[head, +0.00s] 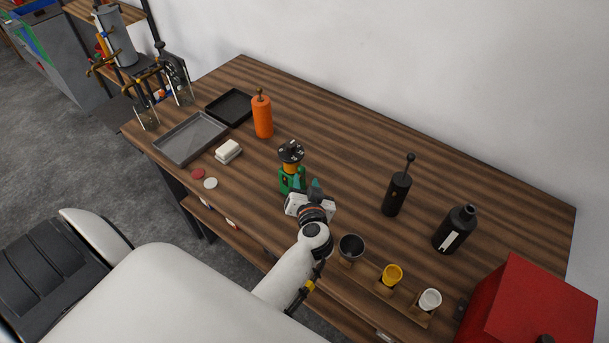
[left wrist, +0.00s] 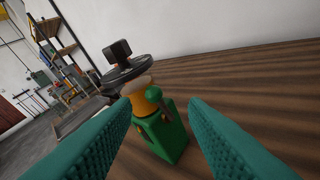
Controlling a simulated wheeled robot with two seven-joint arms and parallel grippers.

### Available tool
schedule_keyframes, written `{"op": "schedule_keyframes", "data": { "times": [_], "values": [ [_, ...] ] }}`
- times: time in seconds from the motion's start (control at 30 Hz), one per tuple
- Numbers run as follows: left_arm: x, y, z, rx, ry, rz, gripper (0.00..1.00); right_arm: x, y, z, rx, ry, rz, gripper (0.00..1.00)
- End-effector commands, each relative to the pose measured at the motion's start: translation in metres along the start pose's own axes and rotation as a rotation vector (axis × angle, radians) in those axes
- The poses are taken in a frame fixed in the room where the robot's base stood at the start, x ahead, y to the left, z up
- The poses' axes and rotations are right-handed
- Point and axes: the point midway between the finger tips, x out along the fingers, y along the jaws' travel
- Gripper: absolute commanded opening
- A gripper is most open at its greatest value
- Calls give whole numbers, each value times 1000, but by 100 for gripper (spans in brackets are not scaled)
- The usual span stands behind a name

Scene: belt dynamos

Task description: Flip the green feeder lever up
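The green feeder (head: 288,182) stands on the wooden table, with an orange neck and a black disc on top. In the left wrist view the green body (left wrist: 168,138) shows between my fingers, with the black disc and its square knob (left wrist: 118,52) above. My right gripper is not in view.
An orange bottle-shaped device (head: 262,117) stands behind, and a black one with a knobbed rod (head: 396,194) to the right. A black bottle (head: 454,230), cups (head: 351,247) and a red box (head: 530,305) lie further right. A grey tray (head: 190,138) and white block (head: 228,151) are left.

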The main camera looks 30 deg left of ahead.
Motion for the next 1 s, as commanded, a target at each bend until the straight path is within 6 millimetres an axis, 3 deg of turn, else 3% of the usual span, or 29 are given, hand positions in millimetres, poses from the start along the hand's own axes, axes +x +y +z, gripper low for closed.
{"op": "schedule_keyframes", "data": {
  "times": [0.2, 0.4, 1.0],
  "values": [
    [-47, 0, -1, -1, 4, -1, 40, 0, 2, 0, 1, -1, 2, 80],
    [-70, 0, -1, 0, 2, 0, 40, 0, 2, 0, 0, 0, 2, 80],
    [-74, 0, 0, 0, 1, 0, 40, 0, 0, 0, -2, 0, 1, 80]
  ]
}}
